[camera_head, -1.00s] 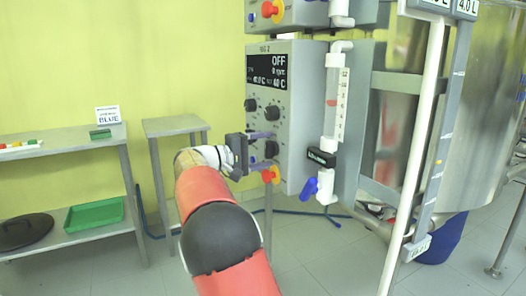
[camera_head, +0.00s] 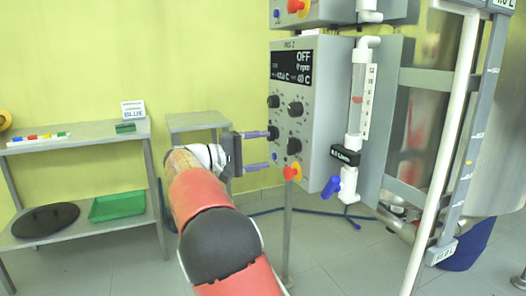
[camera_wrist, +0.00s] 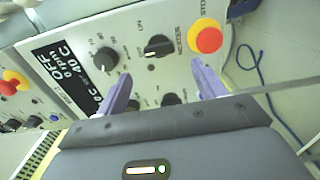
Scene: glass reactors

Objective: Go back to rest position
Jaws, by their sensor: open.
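My gripper (camera_head: 256,149) is open in the head view, its two purple fingers pointing right toward the front of the grey control panel (camera_head: 309,151). The upper finger overlaps a black knob at the panel's left edge; I cannot tell from this view whether it touches. In the wrist view my gripper (camera_wrist: 160,88) has its fingers spread wide with nothing clearly held between them. The panel (camera_wrist: 85,35) fills the upper part there, with black knobs ahead of the fingers. The panel's display (camera_head: 293,65) reads OFF.
A red and yellow emergency button (camera_head: 292,172) sits low on the panel. A clear tube with a blue valve (camera_head: 331,187) stands right of it. A small table (camera_head: 198,120) stands behind my gripper. A shelf with a green tray (camera_head: 117,205) is at left.

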